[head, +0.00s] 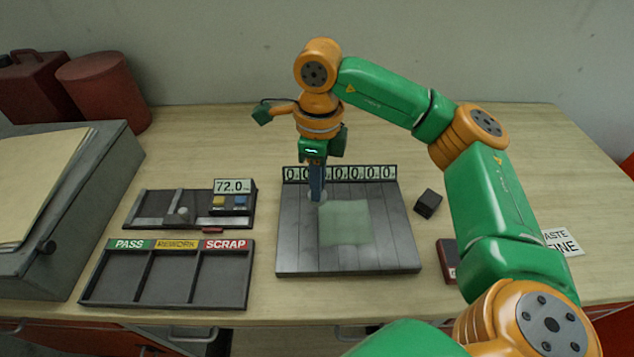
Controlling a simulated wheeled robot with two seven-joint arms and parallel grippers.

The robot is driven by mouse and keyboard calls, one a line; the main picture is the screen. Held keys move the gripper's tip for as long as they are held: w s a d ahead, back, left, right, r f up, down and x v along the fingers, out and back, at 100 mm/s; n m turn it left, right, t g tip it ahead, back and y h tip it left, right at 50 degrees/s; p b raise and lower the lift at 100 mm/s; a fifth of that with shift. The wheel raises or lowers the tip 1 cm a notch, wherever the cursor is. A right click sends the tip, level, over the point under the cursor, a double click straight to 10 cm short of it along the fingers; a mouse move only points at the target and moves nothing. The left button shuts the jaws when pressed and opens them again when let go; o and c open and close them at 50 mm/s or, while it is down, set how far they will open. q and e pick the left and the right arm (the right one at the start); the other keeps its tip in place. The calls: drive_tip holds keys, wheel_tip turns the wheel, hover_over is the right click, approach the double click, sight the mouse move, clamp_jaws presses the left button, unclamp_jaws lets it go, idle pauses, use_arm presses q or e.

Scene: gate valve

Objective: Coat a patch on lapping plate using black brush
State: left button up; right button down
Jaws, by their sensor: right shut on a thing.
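The lapping plate (297,250) is a grey, dark-rimmed square on the table with a row of zero labels along its back edge. A pale green square patch (345,224) lies on its middle right. My right gripper (318,172) points down over the back of the plate and is shut on a slim upright thing, taken as the brush, mostly hidden by the jaws. I cannot tell the brush's colour or whether the tip touches the plate. My left gripper is out of view.
A small dark block (428,203) sits right of the plate. At left are a PASS/REWORK/SCRAP tray (165,304) and a gauge stand reading 72.0 (232,197). A dark reddish box (447,262) and a paste sign (562,242) lie at right, partly behind my arm.

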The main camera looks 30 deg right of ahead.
drive_tip(key=shift+w+a+r+p, duration=0.1)
drive_tip(key=shift+r+p, duration=1.3)
drive_tip(key=shift+r, duration=0.65)
drive_tip(key=shift+f, duration=0.1)
